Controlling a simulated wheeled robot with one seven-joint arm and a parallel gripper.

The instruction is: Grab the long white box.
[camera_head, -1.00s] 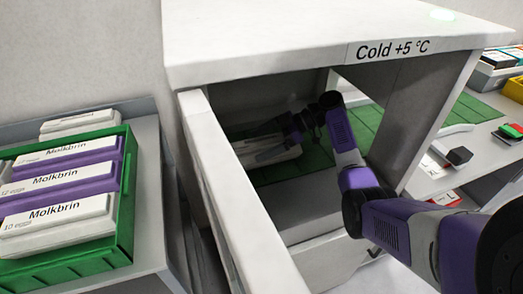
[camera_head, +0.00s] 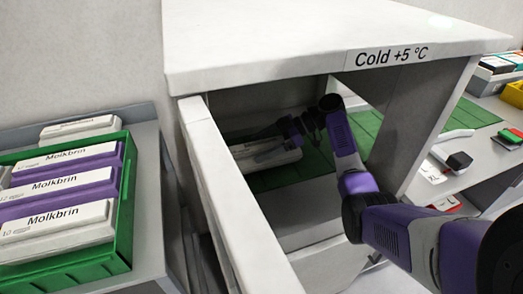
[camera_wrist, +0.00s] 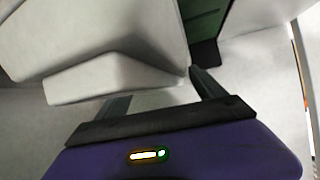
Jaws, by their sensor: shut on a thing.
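The long white box (camera_head: 272,158) is inside the cold cabinet, over the left part of its green mat. My gripper (camera_head: 258,137) reaches in through the cabinet's open front and is shut on the box from above. Its dark fingers partly cover the box and are hard to make out in shadow. In the wrist view, the pale stepped box (camera_wrist: 110,78) fills the upper left and reaches between the two fingers of my gripper (camera_wrist: 160,93). The far end of the box is out of that frame.
The cabinet (camera_head: 300,40), labelled "Cold +5 °C", has a roof above my arm and an open white door (camera_head: 235,205) on the left. A green crate (camera_head: 122,225) of Molkbrin boxes stands left. Shelves with small items (camera_head: 459,162) are at right.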

